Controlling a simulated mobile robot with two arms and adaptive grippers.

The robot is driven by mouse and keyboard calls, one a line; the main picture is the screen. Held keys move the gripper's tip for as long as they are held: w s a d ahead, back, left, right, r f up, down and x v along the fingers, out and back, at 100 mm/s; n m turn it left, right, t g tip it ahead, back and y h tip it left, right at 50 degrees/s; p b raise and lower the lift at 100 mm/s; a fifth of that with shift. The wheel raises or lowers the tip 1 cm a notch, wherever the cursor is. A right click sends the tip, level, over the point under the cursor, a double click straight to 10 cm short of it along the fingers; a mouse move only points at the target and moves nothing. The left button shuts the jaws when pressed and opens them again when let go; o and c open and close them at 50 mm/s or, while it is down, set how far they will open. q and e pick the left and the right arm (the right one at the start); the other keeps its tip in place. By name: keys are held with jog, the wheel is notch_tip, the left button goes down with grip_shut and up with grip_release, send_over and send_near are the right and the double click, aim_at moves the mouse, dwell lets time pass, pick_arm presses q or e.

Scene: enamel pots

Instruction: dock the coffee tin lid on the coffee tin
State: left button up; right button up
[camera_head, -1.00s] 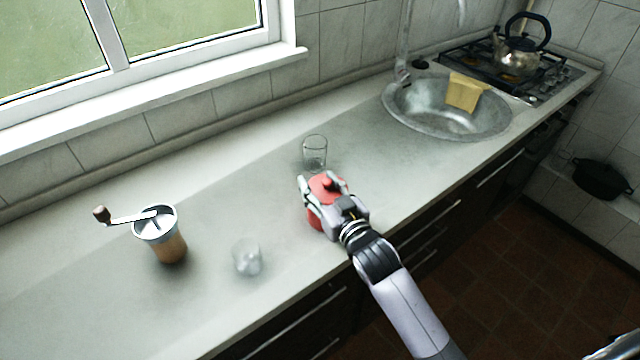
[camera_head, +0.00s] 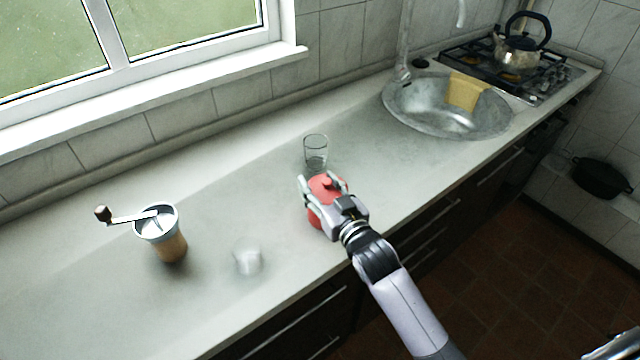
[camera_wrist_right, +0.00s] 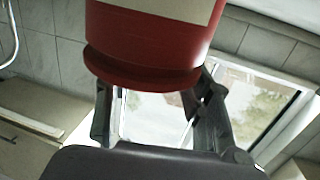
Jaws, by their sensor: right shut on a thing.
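The red coffee tin (camera_head: 316,215) stands on the counter near its front edge, partly hidden by my right gripper. The red coffee tin lid (camera_head: 326,183) with its small knob is at the tin's top. My right gripper (camera_head: 322,187) is shut on the lid, one finger on each side. In the right wrist view, the red tin (camera_wrist_right: 150,35) with a cream label fills the top. The wider red lid rim (camera_wrist_right: 145,76) lies against it between my fingers, with no clear gap showing. Whether it is fully seated I cannot tell.
A clear glass (camera_head: 315,150) stands just behind the tin. Another glass (camera_head: 248,258) and a coffee grinder (camera_head: 168,240) with a crank stand to the left. The sink (camera_head: 430,115) with a yellow cloth (camera_head: 465,91) and the kettle (camera_head: 520,50) are at right.

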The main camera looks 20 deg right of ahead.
jog(key=shift+f, duration=0.45)
jog(key=o, duration=0.8)
jog(key=shift+o, duration=0.2)
jog(key=s+d+p, duration=0.1)
jog(key=s+p, duration=0.2)
jog(key=s, duration=0.8)
jog(key=shift+d+r+p, duration=0.35)
jog(key=shift+p, duration=0.05)
